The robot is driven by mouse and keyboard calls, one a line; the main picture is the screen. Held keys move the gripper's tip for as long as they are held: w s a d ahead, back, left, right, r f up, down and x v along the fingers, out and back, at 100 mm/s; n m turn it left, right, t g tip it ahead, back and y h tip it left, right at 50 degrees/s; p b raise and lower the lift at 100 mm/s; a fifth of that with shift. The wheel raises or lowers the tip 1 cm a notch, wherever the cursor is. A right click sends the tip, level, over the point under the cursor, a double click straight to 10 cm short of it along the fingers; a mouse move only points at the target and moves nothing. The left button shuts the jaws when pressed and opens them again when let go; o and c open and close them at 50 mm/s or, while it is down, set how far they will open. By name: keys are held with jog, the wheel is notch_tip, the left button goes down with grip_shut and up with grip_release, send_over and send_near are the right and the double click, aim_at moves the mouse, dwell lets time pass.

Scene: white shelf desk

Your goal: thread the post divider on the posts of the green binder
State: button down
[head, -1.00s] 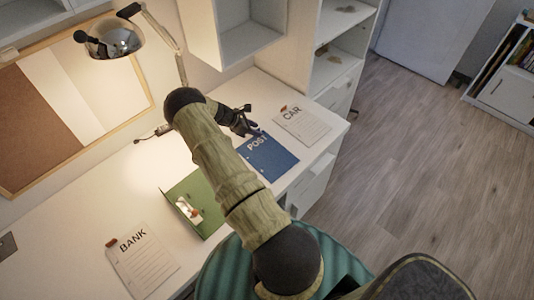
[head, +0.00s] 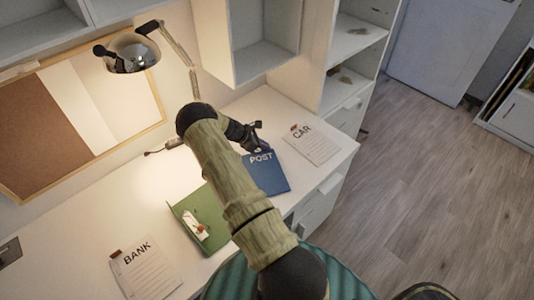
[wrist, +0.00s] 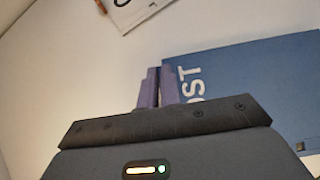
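The blue post divider (head: 268,178), lettered POST, lies on the white desk right of centre. In the wrist view the divider (wrist: 245,95) fills the right side, with small holes near its far right edge. My gripper (head: 257,146) is at its lettered end. In the wrist view the purple fingers (wrist: 159,88) are close together at the divider's left edge, one overlapping it. I cannot tell whether the edge is between them. The green binder (head: 190,226) lies open left of my forearm, with a pale plate inside; its posts are too small to make out.
The car divider (head: 312,144) lies to the right of the blue one, the bank divider (head: 148,270) at the front left. A lamp (head: 133,54) hangs over the back of the desk (head: 120,195). A teal chair (head: 343,280) stands at the front edge.

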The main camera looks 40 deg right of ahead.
notch_tip(320, 180, up, 10)
jog(key=b, duration=0.1)
jog(key=shift+f, duration=0.25)
dwell(0.5)
